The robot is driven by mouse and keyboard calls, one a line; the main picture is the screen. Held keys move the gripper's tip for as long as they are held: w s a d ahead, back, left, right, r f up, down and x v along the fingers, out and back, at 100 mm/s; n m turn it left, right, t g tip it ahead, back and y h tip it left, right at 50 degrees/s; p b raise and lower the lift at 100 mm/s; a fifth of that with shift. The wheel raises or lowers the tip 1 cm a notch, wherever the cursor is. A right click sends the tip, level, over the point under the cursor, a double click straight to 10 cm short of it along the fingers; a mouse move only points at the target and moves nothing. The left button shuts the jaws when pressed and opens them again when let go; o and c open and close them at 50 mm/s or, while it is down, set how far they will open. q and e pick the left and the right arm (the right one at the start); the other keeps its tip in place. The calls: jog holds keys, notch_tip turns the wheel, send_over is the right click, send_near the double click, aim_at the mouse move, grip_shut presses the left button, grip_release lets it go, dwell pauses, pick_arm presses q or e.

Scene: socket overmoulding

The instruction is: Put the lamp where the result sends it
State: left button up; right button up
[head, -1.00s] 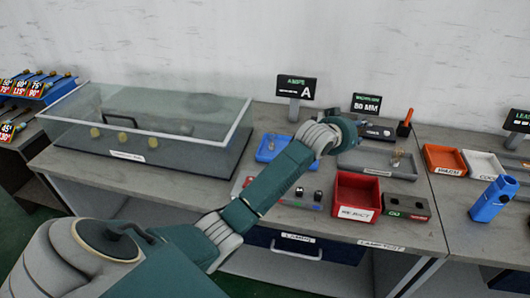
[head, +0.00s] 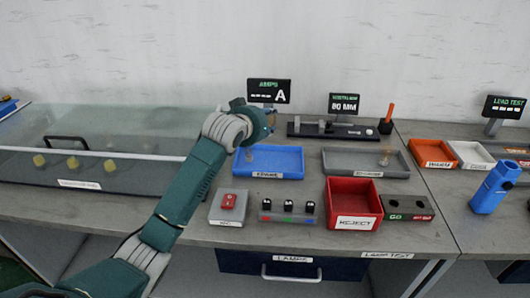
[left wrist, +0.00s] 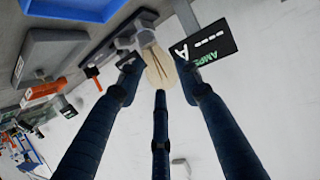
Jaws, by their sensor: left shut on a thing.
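My left gripper (left wrist: 160,85) is shut on a lamp (left wrist: 158,66), a clear, yellowish bulb between its fingers in the left wrist view. In the head view the left gripper (head: 268,116) is above the back edge of the blue tray (head: 240,172), just below the AMPS display (head: 268,91). The display shows dashes and an A. A red REJECT tray (head: 353,187) stands in front of a grey tray (head: 340,168) that holds a small lamp-like piece (head: 385,157). My right gripper is out of view.
A red-switched box (head: 228,206), a block with several black knobs (head: 287,212) and a GO block (head: 405,207) line the front. A measuring rail (head: 345,132) lies behind; its display (head: 343,104) reads 80 MM. A glass-covered case (head: 90,150) fills the left.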

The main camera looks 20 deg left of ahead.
aim_at(269, 136)
pick_arm(q)
notch_tip(269, 136, down, 6)
jog(key=shift+f, duration=2.8)
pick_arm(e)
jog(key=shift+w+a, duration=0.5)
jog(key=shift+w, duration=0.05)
pick_arm(q)
jog(key=shift+f, duration=0.1)
jog(key=o, duration=0.7)
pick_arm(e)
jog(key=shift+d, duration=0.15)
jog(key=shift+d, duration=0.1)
